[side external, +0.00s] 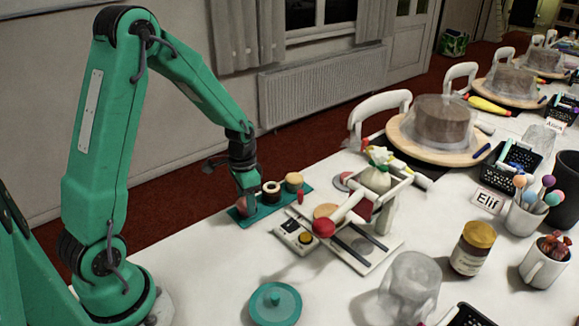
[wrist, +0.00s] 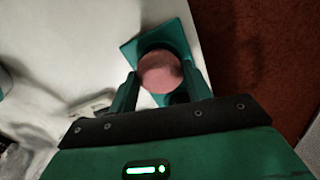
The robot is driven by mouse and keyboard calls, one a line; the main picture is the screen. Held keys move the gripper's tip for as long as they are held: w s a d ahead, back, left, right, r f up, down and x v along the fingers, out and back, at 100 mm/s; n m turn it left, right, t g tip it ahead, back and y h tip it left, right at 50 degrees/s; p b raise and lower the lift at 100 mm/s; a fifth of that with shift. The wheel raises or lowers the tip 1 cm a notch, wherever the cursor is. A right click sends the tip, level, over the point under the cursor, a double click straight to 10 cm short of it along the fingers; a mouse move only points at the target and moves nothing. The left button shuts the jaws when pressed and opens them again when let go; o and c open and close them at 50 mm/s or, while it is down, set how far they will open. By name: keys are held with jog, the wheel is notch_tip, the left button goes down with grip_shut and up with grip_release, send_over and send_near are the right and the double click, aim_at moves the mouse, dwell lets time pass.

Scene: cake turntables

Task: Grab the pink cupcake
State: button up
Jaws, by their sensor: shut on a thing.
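The pink cupcake (wrist: 160,72) sits between the two green fingers of my gripper (wrist: 160,90) in the wrist view. My gripper is shut on it. In the side external view my gripper (side external: 246,200) reaches down at the left end of a teal tray (side external: 268,212), and the pink cupcake (side external: 242,206) shows partly behind the fingers. The teal tray (wrist: 190,42) lies under the cupcake in the wrist view. I cannot tell whether the cupcake touches the tray.
A dark-sided cupcake (side external: 271,191) and a pale-topped cupcake (side external: 294,181) stand on the tray to the right. A white press-like device (side external: 350,245) stands right of the tray. A teal lid (side external: 275,303) lies in front. The table's back edge is close behind the tray.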

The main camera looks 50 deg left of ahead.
jog(key=shift+r, duration=0.8)
jog(key=r, duration=0.1)
jog(key=d+r, duration=0.1)
jog(key=r, duration=0.1)
jog(key=shift+s, duration=0.1)
jog(key=s+d+r, duration=0.2)
jog(key=d+r, duration=0.4)
jog(key=d, duration=0.4)
jog(key=shift+s+d+r, duration=0.2)
jog(key=shift+s, duration=0.1)
jog(key=shift+w, duration=0.1)
